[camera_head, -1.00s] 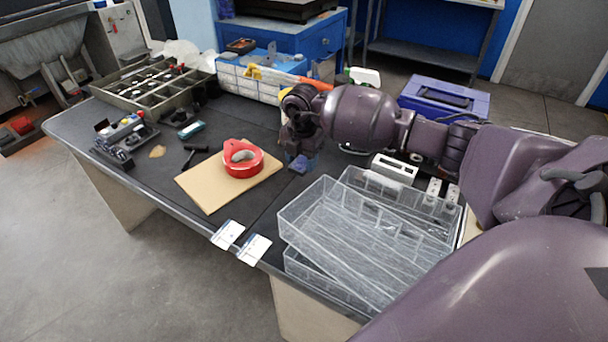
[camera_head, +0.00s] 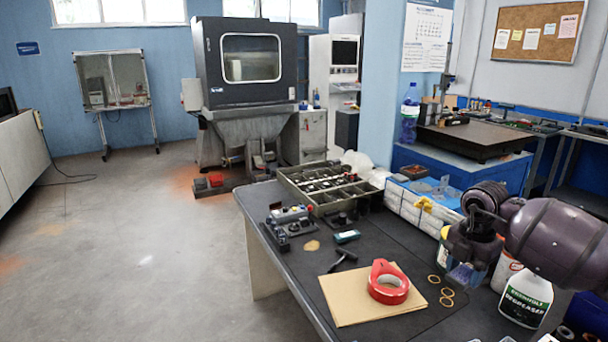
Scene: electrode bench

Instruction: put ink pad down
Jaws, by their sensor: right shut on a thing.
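My right gripper (camera_head: 464,266) hangs over the right part of the dark bench, fingers pointing down. It is shut on a small blue piece, which I take to be the ink pad (camera_head: 461,275); the fingers hide much of it. I cannot tell whether the pad touches the bench top (camera_head: 408,243). My left gripper is not in view.
A red tape roll (camera_head: 379,270) lies on a tan board (camera_head: 345,300) left of the gripper, with yellow rings (camera_head: 447,292) between. A spray bottle (camera_head: 524,300) stands close on the right. Behind are white drawers (camera_head: 408,207) and a divided tray (camera_head: 318,187). Mid-bench has free room.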

